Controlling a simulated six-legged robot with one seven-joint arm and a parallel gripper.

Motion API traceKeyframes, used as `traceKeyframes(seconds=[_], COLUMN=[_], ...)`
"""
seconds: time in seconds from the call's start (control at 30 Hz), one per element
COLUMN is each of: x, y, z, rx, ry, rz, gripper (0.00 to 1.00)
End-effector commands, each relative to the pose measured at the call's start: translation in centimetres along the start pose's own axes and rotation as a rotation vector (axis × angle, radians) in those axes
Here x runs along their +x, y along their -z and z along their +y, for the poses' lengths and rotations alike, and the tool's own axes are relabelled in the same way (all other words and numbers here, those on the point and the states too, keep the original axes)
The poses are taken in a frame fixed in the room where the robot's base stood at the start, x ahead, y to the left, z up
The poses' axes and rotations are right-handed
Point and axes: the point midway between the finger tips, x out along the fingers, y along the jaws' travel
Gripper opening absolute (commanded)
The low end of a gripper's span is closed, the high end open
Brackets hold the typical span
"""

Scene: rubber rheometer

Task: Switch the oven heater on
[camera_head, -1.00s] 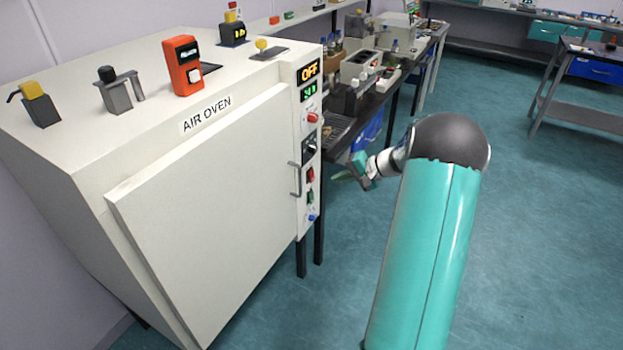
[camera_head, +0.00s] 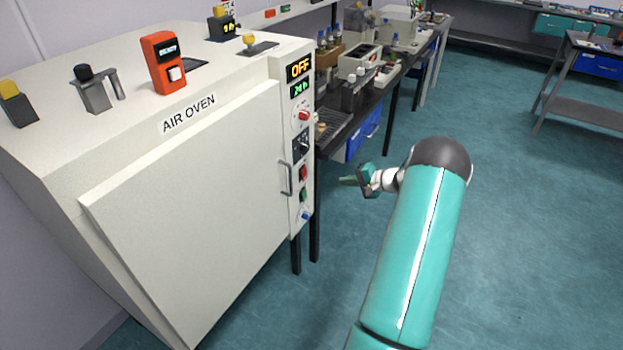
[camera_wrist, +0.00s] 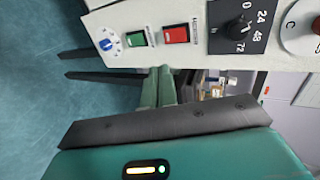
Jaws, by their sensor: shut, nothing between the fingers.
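The white air oven (camera_head: 190,215) stands at the left with its door shut. Its right-hand control panel (camera_head: 292,230) has an amber display (camera_head: 299,67) reading OFF. Below are a green display (camera_head: 300,91), a red knob (camera_head: 303,115), a black dial (camera_head: 303,146), a red switch (camera_head: 303,173), a green switch (camera_head: 303,195) and a blue knob (camera_head: 305,216). The wrist view shows the red switch (camera_wrist: 175,34) and green switch (camera_wrist: 137,39) sideways, their small labels unreadable. My gripper (camera_head: 346,181) is shut and empty, right of the panel; its fingertips (camera_wrist: 158,70) appear just below these switches there, apparently apart from them.
A door handle (camera_head: 286,178) juts out beside the panel. A dark bench (camera_head: 345,128) with instruments stands behind the oven. An orange device (camera_head: 165,70) and several small fixtures sit on the oven top. Floor (camera_head: 520,240) at the right is clear.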

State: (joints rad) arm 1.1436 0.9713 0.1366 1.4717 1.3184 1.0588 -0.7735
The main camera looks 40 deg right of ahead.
Motion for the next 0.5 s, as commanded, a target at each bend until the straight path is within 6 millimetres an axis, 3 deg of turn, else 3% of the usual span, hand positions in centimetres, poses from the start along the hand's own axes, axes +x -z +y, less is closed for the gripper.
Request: traceKeyframes(seconds=[0.23, 0.5], x=[1.3, 6.4], y=[0.0, 0.0], z=[-0.1, -0.1], rx=[-0.001, -0.003], ry=[0.001, 0.0], rz=[-0.003, -0.006], gripper=[0.0, 0.0])
